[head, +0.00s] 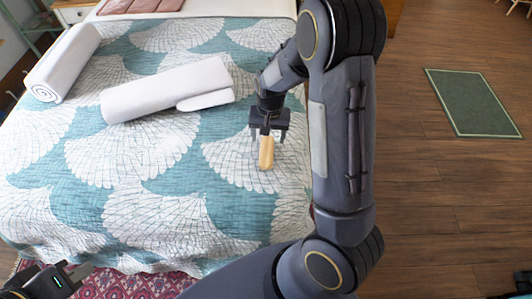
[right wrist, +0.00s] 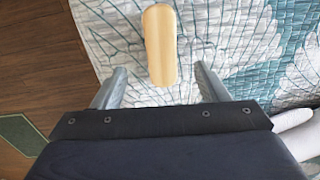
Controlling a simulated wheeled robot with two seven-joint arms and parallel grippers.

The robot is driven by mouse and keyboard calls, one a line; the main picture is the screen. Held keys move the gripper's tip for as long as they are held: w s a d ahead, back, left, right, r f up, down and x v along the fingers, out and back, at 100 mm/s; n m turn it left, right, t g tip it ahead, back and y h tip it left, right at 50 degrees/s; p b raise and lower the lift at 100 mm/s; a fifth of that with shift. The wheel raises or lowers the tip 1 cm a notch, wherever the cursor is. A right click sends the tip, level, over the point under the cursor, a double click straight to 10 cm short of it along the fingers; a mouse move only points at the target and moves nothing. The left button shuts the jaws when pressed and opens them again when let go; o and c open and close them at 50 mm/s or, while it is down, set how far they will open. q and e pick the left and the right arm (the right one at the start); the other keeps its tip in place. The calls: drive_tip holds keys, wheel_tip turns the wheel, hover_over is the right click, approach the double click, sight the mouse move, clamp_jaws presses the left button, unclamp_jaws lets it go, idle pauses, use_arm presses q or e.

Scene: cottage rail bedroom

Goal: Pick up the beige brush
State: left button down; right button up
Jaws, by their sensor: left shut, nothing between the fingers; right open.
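In the right wrist view the brush (right wrist: 160,45) shows as a long rounded piece, ahead of and between the fingers. My right gripper (head: 268,137) points down over the brush; its two fingers (right wrist: 160,85) are apart, with the brush's near end at the gap. I cannot tell how far above the quilt the fingers are. My left gripper (head: 78,274) is at the lower left corner, shut and empty, away from the bed top.
Two white rolled towels, one at the left (head: 62,62) and one in the middle (head: 165,90), lie on the bed (head: 140,150). A green mat (head: 472,102) lies on the wooden floor at right. A patterned red rug (head: 130,284) shows below the bed's front edge.

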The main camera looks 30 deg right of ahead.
sight(267, 151)
drive_tip(key=f, duration=0.9)
drive_tip(key=shift+w, duration=0.35)
drive_tip(key=shift+a, duration=0.1)
drive_tip(key=shift+c, duration=0.2)
drive_tip(key=c, duration=1.1)
drive_tip(key=shift+o, duration=0.2)
drive_tip(key=shift+r, duration=0.1)
